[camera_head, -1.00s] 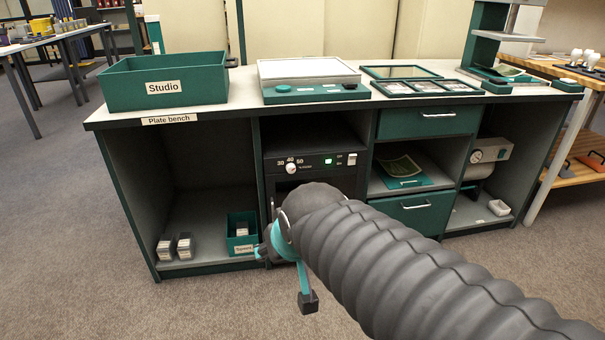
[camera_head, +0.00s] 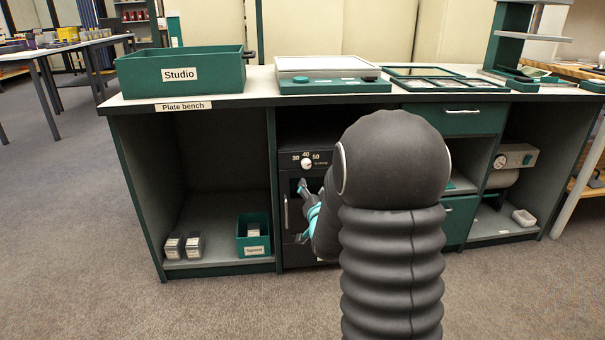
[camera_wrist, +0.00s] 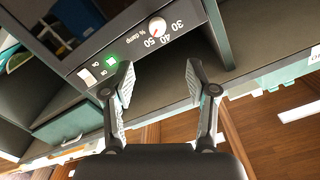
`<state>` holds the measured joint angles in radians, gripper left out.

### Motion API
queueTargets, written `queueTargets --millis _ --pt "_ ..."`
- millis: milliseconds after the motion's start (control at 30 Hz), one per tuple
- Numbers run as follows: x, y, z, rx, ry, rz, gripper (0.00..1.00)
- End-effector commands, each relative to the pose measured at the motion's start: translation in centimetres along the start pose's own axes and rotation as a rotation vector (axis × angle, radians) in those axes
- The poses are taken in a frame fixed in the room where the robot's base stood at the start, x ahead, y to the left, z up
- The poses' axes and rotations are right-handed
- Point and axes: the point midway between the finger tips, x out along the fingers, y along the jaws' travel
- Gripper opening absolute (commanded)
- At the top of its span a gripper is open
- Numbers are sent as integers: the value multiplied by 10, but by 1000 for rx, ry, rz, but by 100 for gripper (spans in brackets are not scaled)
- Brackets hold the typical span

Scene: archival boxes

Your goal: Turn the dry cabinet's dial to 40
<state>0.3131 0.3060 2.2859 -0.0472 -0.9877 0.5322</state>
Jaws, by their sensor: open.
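The dry cabinet (camera_head: 330,160) is a black unit in the bench's middle bay. Its round white dial (camera_head: 307,163) sits on the upper panel below the numbers 30, 40 and 50. In the wrist view the dial (camera_wrist: 157,26) shows whole, with a small red mark that appears to lie on the 50 side. My gripper (camera_head: 303,211) is in front of the cabinet, just below the dial in the head view. In the wrist view my gripper (camera_wrist: 160,75) is open and empty, fingers apart, with the dial beyond the tips and touching neither. My arm hides the panel's right part in the head view.
The cabinet's vertical handle (camera_head: 286,212) is left of my gripper. The left bay holds a small green box (camera_head: 253,235).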

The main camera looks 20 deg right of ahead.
Motion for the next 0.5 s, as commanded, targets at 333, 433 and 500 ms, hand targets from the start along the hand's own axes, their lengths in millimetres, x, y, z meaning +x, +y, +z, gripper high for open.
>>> queueTargets --millis 333,433,500 --pt "27 7 2 17 34 -12 57" --pt "45 7 1 17 34 -12 57" --pt "58 7 1 17 34 -12 57"
